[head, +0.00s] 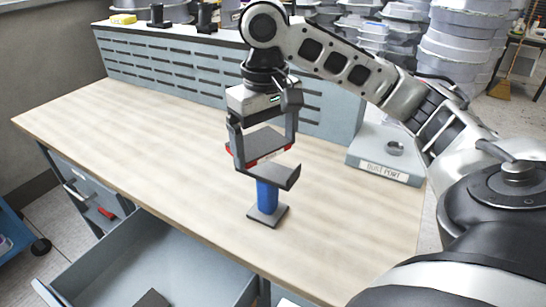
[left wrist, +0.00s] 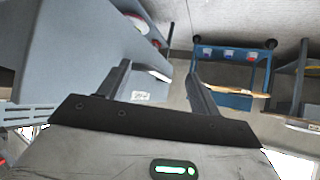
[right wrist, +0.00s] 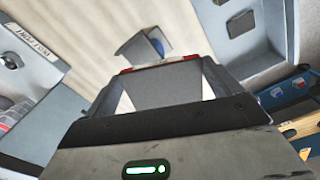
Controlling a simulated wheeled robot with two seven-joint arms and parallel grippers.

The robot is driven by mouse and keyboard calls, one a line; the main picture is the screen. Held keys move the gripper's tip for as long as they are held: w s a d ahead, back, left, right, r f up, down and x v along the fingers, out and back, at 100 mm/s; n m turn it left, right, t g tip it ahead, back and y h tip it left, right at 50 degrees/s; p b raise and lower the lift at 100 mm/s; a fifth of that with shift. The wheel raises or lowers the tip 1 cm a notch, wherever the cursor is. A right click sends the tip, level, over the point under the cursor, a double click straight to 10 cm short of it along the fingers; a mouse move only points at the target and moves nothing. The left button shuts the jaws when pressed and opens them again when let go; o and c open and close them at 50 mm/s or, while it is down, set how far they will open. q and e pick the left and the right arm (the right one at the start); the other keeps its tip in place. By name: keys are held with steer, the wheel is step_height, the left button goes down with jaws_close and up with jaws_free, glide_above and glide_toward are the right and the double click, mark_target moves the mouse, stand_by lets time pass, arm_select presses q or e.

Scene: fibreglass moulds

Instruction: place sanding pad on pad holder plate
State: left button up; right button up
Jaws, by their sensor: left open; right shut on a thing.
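My right gripper (head: 264,150) is shut on the sanding pad (head: 262,141), a flat dark grey piece with red along its edge. It also shows between the fingers in the right wrist view (right wrist: 167,90). The pad holder stands upright on the bench, with a blue post (head: 267,195) on a dark square base (head: 268,215). Its grey top plate (head: 284,178) lies just below the pad in the head view and is partly hidden by the gripper. The pad appears apart from the plate. My left gripper (left wrist: 160,90) is open and empty, away from the bench.
The wooden bench top (head: 150,130) is mostly clear. A slotted grey panel (head: 190,75) runs along its back, and a dust port box (head: 390,155) is at right. An open drawer (head: 150,265) juts out in front. A blue cart (left wrist: 230,70) shows in the left wrist view.

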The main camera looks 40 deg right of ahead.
mark_target(273, 174)
steer(key=shift+w+d+f, duration=0.2)
steer(key=shift+d+f, duration=0.7)
steer(key=shift+f, duration=0.2)
steer(key=shift+d+f, duration=0.2)
steer(key=shift+f, duration=1.6)
steer(key=shift+f, duration=0.1)
steer(key=o, duration=0.7)
steer(key=shift+w, duration=0.1)
step_height(273, 174, up, 12)
steer(key=shift+r, duration=0.15)
